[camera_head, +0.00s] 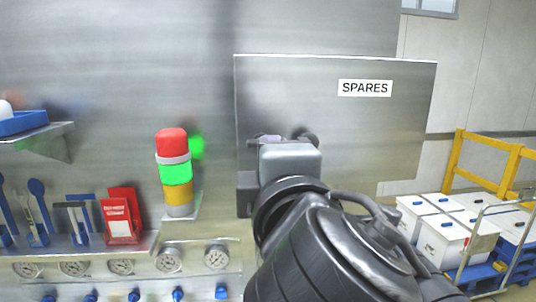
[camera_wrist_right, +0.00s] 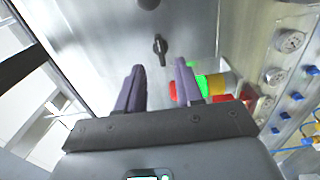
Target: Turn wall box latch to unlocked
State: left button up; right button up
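The wall box (camera_head: 390,140) is a brushed-steel box labelled SPARES, with its front panel facing me. In the right wrist view, a small dark latch (camera_wrist_right: 160,47) with a round head and short handle stands on the steel panel (camera_wrist_right: 195,25). My right gripper (camera_wrist_right: 160,66) is open and empty, with its two purple fingers apart and pointing toward the panel. The latch shows beyond and between the fingertips, apart from them. In the head view my right wrist hides the latch and most of the fingers. My left gripper is not in view.
A red, green and amber signal tower (camera_head: 174,172) stands left of the box. Gauges (camera_head: 169,260) and blue valves line the lower wall. A tool shelf (camera_head: 85,243) is at left. White bins (camera_head: 443,240) and a yellow rail (camera_head: 490,150) are at right.

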jog(key=shift+s+d, duration=0.15)
jog(key=shift+s, duration=0.75)
jog(key=shift+s+d, duration=0.1)
jog(key=shift+s, duration=0.75)
